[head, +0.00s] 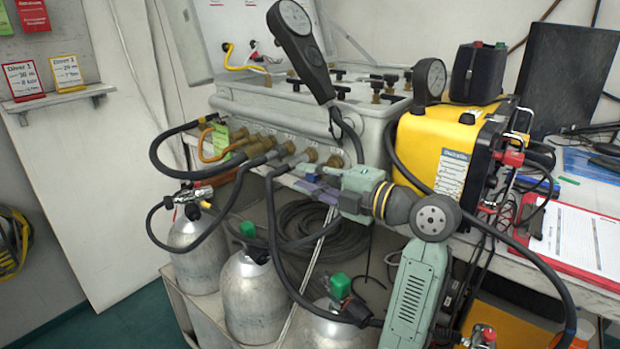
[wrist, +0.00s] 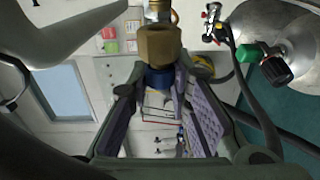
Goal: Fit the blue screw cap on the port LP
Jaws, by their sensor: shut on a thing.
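My gripper (head: 318,186) is at the front of the grey air panel (head: 285,118), just below the right end of its row of brass ports (head: 286,148). In the wrist view my gripper (wrist: 158,80) is shut on the blue screw cap (wrist: 158,77), held between its purple pads. The cap is in line with a brass fitting (wrist: 158,43) and appears to meet its end; I cannot tell whether it is threaded on. In the head view I cannot make out the cap clearly. The port labels are too small to read, so I cannot tell which is LP.
Black hoses (head: 212,168) hang from the left ports. Silver cylinders (head: 255,295) stand below the panel. A yellow case (head: 432,145) with a gauge sits close to the right of my gripper. A clipboard (head: 582,238) lies on the bench at right.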

